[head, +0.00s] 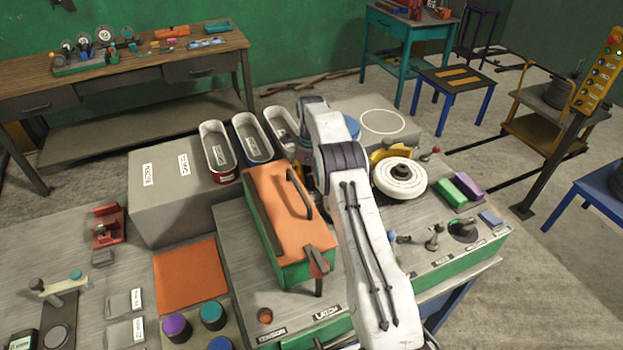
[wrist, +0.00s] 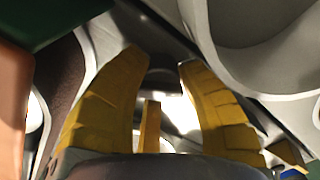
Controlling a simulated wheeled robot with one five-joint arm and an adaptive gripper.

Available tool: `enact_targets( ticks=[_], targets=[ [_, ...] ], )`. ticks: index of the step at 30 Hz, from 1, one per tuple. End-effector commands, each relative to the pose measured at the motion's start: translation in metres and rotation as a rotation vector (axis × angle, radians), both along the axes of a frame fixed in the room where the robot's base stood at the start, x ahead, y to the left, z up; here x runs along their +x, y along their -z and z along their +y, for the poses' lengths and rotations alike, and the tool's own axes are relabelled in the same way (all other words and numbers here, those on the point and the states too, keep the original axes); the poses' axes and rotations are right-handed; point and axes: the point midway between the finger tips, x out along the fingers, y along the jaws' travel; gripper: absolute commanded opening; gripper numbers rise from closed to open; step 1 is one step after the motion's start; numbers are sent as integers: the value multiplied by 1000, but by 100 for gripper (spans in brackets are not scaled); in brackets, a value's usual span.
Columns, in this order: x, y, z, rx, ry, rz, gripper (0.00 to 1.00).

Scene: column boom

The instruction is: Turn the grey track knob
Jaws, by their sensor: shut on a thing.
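My gripper (wrist: 160,62) shows in the wrist view with its two yellow fingers standing apart, shut on a dark grey piece, the grey track knob (wrist: 161,77), between the fingertips. The view is close and dim, so the knob's outline and its turn angle are hard to tell. In the head view my white arm reaches over the machine and hides the gripper's fingertips and the knob.
An orange-topped green box (head: 275,205) with a handle stands left of my arm. A white round wheel (head: 399,180) stands close on the right. Small levers (head: 434,238) line the front panel. Three bins (head: 218,150) stand behind on a grey block.

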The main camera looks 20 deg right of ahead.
Motion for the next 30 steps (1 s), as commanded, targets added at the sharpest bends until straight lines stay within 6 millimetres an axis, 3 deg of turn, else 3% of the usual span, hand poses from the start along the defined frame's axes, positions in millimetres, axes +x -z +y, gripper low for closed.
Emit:
enact_targets(
  ticks=[9,10,14,23,30],
  targets=[
    [-2,4,1,2,-1,10,3],
    [-2,4,1,3,-1,10,37],
    [-2,3,1,2,0,9,49],
    [0,-1,0,0,0,2,49],
    [0,-27,0,0,0,0,49]
  ],
)
